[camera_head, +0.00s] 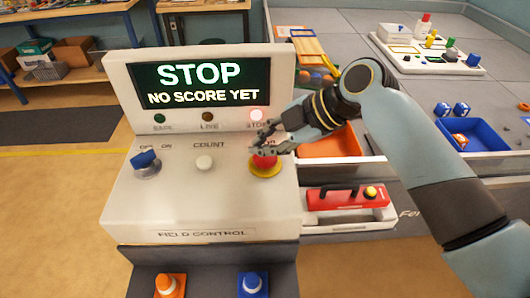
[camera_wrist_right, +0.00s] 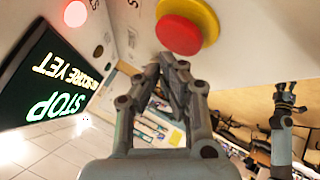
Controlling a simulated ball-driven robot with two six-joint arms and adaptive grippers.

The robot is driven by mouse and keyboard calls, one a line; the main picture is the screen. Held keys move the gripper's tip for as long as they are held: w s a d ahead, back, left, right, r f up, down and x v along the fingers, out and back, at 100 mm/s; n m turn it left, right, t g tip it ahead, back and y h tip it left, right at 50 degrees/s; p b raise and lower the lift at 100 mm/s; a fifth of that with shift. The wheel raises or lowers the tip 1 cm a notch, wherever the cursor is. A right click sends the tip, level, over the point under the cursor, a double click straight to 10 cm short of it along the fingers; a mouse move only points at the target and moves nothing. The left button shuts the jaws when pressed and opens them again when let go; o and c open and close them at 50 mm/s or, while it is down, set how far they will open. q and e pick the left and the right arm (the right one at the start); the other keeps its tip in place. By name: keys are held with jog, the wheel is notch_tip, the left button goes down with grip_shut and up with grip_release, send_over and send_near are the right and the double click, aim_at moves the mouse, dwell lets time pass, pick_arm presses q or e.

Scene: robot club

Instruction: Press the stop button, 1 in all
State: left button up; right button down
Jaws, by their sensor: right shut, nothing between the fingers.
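The stop button is a red mushroom button (camera_head: 264,161) on a yellow ring (camera_head: 266,172), at the right of the sloped field control panel (camera_head: 204,205). In the right wrist view the red button (camera_wrist_right: 180,35) lies just beyond the fingertips. My right gripper (camera_head: 262,143) is shut and empty, its fingers over the button's upper edge in the head view. I cannot tell whether they touch it. The display (camera_head: 203,80) reads "STOP, NO SCORE YET", and the red lamp (camera_head: 256,115) under it is lit.
A blue switch (camera_head: 146,159) and a white count button (camera_head: 205,162) sit left of the stop button. A red case with a yellow knob (camera_head: 346,198) lies to the right. Tables with bins stand behind.

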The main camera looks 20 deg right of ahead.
aim_at(264, 159)
notch_tip(264, 159, up, 5)
jog(key=p, duration=0.4)
dwell(0.8)
